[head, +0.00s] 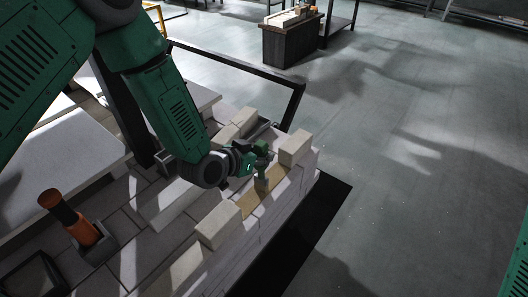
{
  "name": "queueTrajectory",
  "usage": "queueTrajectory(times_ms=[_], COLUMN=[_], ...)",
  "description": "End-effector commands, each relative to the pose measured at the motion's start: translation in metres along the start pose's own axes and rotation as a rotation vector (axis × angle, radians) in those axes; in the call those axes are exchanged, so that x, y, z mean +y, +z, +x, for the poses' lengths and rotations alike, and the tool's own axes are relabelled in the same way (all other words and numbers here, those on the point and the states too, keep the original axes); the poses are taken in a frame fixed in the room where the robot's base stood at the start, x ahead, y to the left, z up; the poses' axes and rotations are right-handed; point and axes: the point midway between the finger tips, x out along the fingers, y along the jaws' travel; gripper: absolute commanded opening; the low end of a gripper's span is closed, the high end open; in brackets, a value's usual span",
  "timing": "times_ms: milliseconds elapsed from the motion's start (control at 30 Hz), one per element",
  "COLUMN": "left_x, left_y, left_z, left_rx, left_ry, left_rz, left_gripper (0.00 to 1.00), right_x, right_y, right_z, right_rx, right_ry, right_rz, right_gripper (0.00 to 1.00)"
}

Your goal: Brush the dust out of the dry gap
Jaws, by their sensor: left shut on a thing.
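My left gripper (262,161) is shut on a small hand-held thing that looks like a brush (262,183). Its pale lower part points down at the brick course. The dry gap (248,203) is a tan, dusty stretch between two raised pale bricks, one nearer (219,225) and one farther (295,148). The brush stands over the far half of this gap; I cannot tell whether its tip touches. The gripper hides part of the brush. My right gripper is out of view.
An orange-and-black handled tool (62,208) stands in a grey holder at the left, near a dark tray (35,278). A dark cabinet (291,42) stands farther back. The floor to the right is clear.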

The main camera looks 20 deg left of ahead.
Motion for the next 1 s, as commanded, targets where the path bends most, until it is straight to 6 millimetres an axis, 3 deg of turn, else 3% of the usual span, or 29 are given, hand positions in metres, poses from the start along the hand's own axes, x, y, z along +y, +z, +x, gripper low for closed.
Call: queueTrajectory(times_ms=[600, 1000], left_x=[0.002, 0.002], left_y=[0.019, 0.02], left_z=[-0.037, -0.039], left_rx=[0.0, 0.001], left_ry=[-0.001, 0.0], left_rz=[0.0, 0.0], left_gripper=[0.0, 0.0], right_x=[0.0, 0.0], right_y=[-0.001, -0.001], right_z=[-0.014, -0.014], right_rx=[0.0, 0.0], right_ry=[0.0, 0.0], right_rz=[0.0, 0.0], right_gripper=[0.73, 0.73])
